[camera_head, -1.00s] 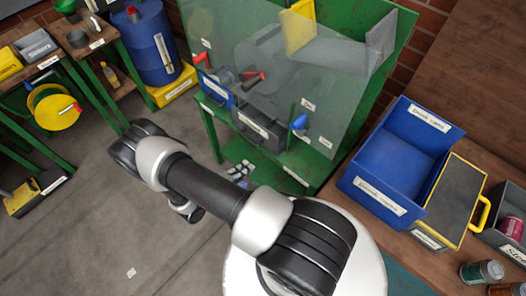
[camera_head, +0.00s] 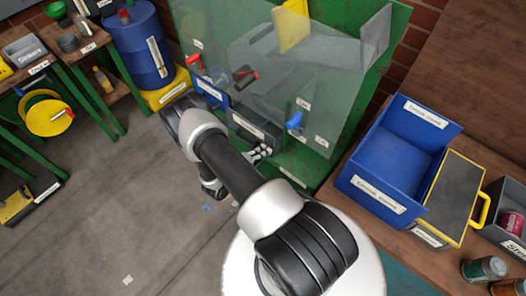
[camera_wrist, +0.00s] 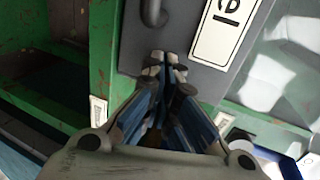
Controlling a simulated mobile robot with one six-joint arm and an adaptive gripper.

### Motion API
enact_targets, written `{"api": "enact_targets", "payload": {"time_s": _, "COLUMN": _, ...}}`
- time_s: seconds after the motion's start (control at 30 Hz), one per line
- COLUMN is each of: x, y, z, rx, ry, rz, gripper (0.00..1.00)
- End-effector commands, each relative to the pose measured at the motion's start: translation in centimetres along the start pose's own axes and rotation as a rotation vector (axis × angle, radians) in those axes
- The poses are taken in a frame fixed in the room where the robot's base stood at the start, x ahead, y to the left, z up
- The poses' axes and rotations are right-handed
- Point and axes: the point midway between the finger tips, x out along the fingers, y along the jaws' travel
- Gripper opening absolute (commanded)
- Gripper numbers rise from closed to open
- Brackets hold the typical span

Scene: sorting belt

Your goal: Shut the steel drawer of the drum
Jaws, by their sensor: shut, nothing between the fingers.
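The green drum machine (camera_head: 360,145) stands at upper centre in the head view, with a clear guard over its front. Its dark grey steel drawer (camera_head: 250,128) sits low behind the arm and seems to jut out; how far is hard to tell. In the wrist view, the grey drawer front (camera_wrist: 185,20) fills the top middle, with a hook-like handle and a white label. My gripper (camera_head: 262,153) is just below and right of the drawer in the head view. In the wrist view its fingertips (camera_wrist: 165,68) are together, empty, at the lower edge of the grey front; contact is unclear.
A blue drawer (camera_head: 211,91) is left of the steel one. A blue knob (camera_head: 294,121) and a red-handled lever (camera_head: 246,75) are nearby. A blue bin (camera_head: 395,160) and yellow-edged case (camera_head: 452,200) stand on the right bench.

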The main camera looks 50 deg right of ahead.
Motion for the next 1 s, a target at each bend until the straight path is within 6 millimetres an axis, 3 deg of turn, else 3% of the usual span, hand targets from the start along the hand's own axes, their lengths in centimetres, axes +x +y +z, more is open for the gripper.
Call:
{"api": "enact_targets", "payload": {"time_s": 0.17, "x": 0.3, "y": -0.1, "z": 0.0, "rx": 0.001, "ry": 0.002, "rz": 0.0, "gripper": 0.0}}
{"api": "enact_targets", "payload": {"time_s": 0.4, "x": 4.2, "y": -1.1, "z": -0.1, "rx": 0.004, "ry": 0.005, "rz": 0.0, "gripper": 0.0}}
{"api": "enact_targets", "payload": {"time_s": 0.5, "x": 5.0, "y": -1.4, "z": -0.1, "rx": 0.001, "ry": 0.003, "rz": 0.001, "gripper": 0.0}}
{"api": "enact_targets", "payload": {"time_s": 1.0, "x": 4.2, "y": -1.4, "z": 0.2, "rx": 0.001, "ry": -0.001, "rz": -0.001, "gripper": 0.0}}
